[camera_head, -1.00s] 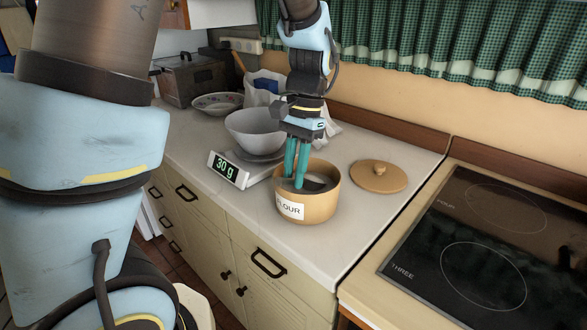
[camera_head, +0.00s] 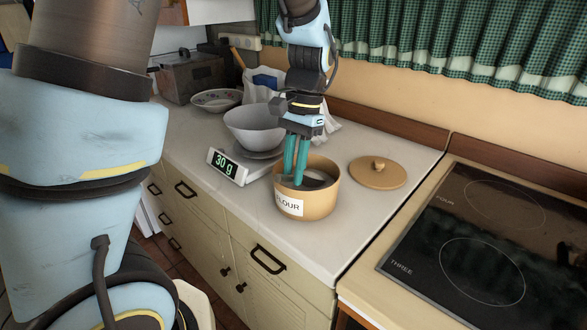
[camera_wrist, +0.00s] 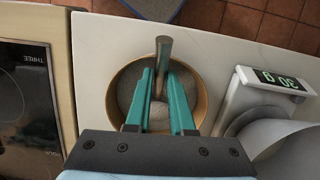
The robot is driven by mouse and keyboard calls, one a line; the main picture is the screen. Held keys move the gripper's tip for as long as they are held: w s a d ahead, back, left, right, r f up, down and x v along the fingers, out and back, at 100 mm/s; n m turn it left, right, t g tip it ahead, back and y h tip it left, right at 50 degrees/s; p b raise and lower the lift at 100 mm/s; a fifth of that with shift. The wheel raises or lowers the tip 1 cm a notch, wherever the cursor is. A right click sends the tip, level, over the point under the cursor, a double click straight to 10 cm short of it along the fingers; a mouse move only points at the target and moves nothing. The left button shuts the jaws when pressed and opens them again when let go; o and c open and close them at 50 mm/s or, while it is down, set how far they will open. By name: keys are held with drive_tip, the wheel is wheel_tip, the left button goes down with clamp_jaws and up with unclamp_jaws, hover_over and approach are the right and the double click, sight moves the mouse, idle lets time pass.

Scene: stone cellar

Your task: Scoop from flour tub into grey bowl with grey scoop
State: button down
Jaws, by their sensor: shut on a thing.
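The tan flour tub (camera_head: 312,205) stands open on the counter, its label facing front. My gripper (camera_head: 295,180) points down into the tub with its teal fingers below the rim line. In the wrist view my gripper (camera_wrist: 158,85) is shut on the grey scoop (camera_wrist: 164,52), whose handle sticks up between the fingers. The scoop's head is partly hidden inside the tub, over or in the flour (camera_wrist: 137,110). The grey bowl (camera_head: 250,128) sits on a scale (camera_head: 228,168) left of the tub. The scale reads 30 g.
The tub's lid (camera_head: 377,172) lies on the counter to the right. A black hob (camera_head: 470,240) is further right. A patterned dish (camera_head: 216,100), a metal box (camera_head: 190,78) and a white bag stand behind on the left. The front counter is clear.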

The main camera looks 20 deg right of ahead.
drive_tip(key=s+a+p+v, duration=0.1)
drive_tip(key=p+v, duration=0.7)
drive_tip(key=v, duration=0.1)
drive_tip(key=shift+a+r, duration=0.2)
drive_tip(key=shift+a, duration=0.15)
idle(0.3)
idle(0.4)
drive_tip(key=shift+s+a+r+t+h+b, duration=0.25)
drive_tip(key=shift+s+a+t+h+b, duration=0.25)
drive_tip(key=shift+h+b, duration=0.55)
drive_tip(key=shift+a+r, duration=0.1)
drive_tip(key=shift+w, duration=0.1)
